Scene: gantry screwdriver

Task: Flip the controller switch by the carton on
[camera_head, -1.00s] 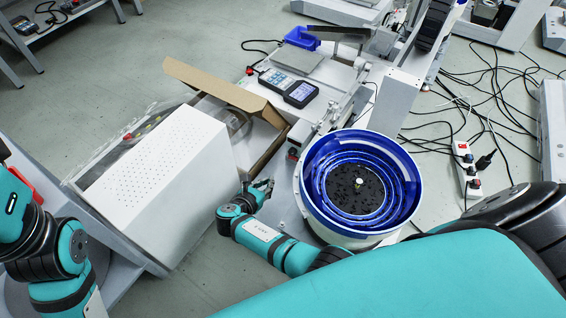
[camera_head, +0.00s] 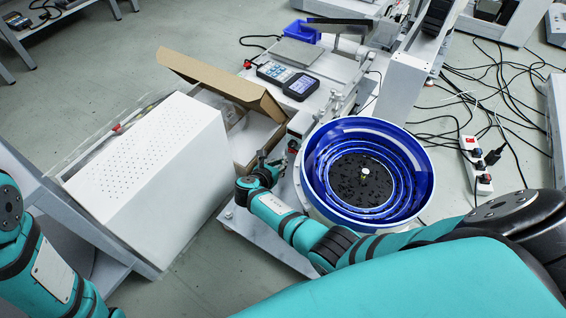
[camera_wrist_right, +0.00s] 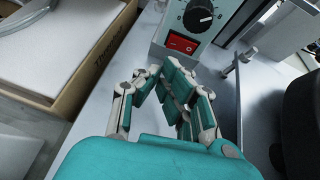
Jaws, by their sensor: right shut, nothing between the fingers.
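The controller (camera_wrist_right: 196,25) is a light grey box with a black dial and a red rocker switch (camera_wrist_right: 182,43) in a dark frame, at the top of the right wrist view. I cannot tell which way the rocker is tipped. The open brown carton (camera_head: 258,102) is left of the controller in the head view; its edge shows in the wrist view (camera_wrist_right: 98,62). My right gripper (camera_head: 263,160) is empty, its fingers closed together (camera_wrist_right: 166,78), just short of the switch and apart from it in the picture. Only links of my left arm show; its gripper is out of view.
A blue-and-white vibratory bowl (camera_head: 367,175) stands right of my right gripper. A white perforated box (camera_head: 150,155) stands to the left. Behind are a handheld meter (camera_head: 301,86) and a blue bin (camera_head: 303,31). Cables and a power strip (camera_head: 476,165) lie on the right floor.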

